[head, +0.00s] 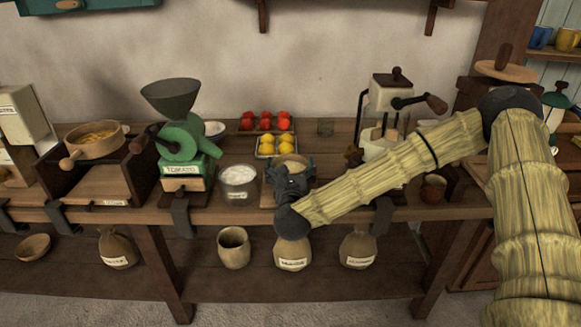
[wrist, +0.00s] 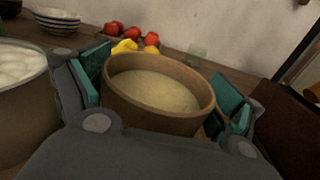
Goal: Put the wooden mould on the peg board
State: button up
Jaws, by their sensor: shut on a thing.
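The wooden mould (wrist: 155,108) is a round, brown, thin-walled tub with a pale, grainy inside. My gripper (wrist: 163,92) is shut on it, with teal pads against its left and right sides. In the head view my gripper (head: 291,172) is over the counter, and the mould's rim (head: 291,158) shows just behind it. A small light wooden board (head: 267,199) shows partly beneath my gripper; I cannot tell whether it is the peg board. My gripper hides most of it and the mould's underside, so I cannot tell whether the mould touches it.
A tub of white contents (head: 239,179) stands close left of my gripper, with a green grinder (head: 182,150) beyond. Trays of yellow fruit (head: 267,147) and red fruit (head: 265,122) lie behind. A cream hand-cranked machine (head: 388,100) stands right. Some counter is bare right of my gripper.

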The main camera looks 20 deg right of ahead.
jog(key=shift+f, duration=0.1)
jog(key=o, duration=1.1)
jog(key=shift+s, duration=0.1)
jog(key=b+v, duration=0.1)
jog(key=v, duration=1.1)
